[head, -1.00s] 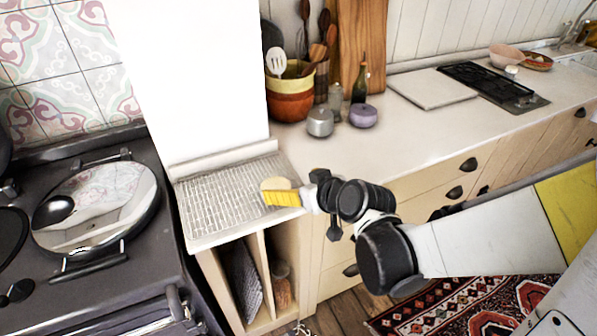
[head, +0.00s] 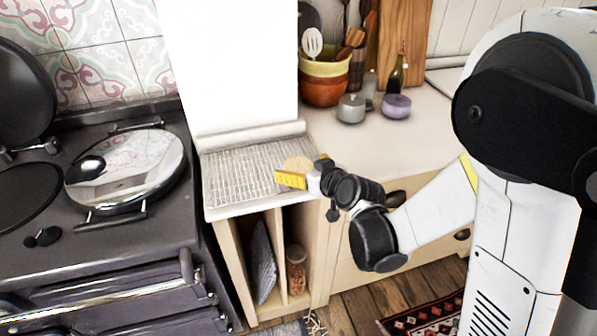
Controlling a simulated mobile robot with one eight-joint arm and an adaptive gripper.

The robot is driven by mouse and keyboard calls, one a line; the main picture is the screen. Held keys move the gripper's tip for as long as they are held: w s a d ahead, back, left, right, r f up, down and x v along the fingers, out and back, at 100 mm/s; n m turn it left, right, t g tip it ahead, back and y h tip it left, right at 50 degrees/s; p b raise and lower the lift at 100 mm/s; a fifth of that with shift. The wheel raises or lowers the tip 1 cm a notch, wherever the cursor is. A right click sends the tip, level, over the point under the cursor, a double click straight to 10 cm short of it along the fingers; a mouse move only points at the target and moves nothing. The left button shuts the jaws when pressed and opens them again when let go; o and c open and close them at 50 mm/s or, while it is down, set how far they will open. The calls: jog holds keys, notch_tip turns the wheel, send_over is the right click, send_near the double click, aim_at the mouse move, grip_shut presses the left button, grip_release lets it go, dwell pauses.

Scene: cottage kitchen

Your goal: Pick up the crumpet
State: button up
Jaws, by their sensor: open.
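The crumpet (head: 297,162) is a pale tan round on the wire-patterned rack surface (head: 238,166) beside the stove. It shows just behind my gripper (head: 290,179), which partly covers its near side. My gripper has yellow finger pads and points left over the front right part of the rack. It is open. The gap between the fingers is hard to make out at this size, and I cannot tell whether a finger touches the crumpet.
The dark stove (head: 90,220) with a shiny round lid (head: 125,171) stands to the left. A white wall block (head: 230,70) rises behind the rack.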

jog(key=shift+x, duration=1.25)
jog(key=shift+s, duration=0.1)
jog(key=c, duration=1)
jog(key=shift+r, duration=0.15)
